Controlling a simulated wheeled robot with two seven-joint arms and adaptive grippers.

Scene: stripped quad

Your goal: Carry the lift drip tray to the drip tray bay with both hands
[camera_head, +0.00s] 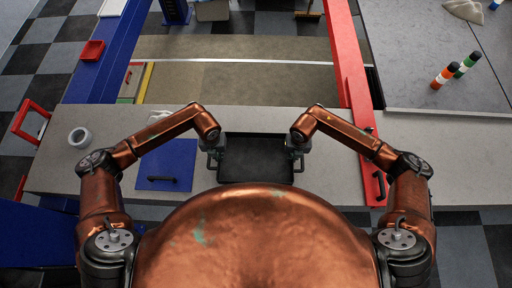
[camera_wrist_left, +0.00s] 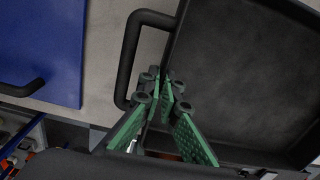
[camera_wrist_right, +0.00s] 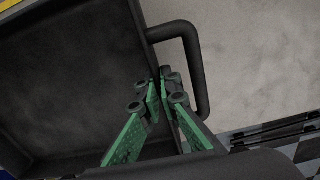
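The lift drip tray (camera_head: 256,158) is a black, shallow, empty rectangular tray with a loop handle on each short side. It is level over the pale counter between my two grippers; I cannot tell if it touches the counter. My left gripper (camera_wrist_left: 167,82) has its green-padded fingers close together at the tray's left side wall, beside the left handle (camera_wrist_left: 129,60). My right gripper (camera_wrist_right: 161,80) is likewise at the right side wall, beside the right handle (camera_wrist_right: 203,85). Both appear shut on the tray's wall; the fingertips partly hide the contact. I cannot identify the drip tray bay.
A blue panel with a black handle (camera_head: 165,165) lies on the counter (camera_head: 330,180) left of the tray. A grey ring (camera_head: 80,137) sits further left.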

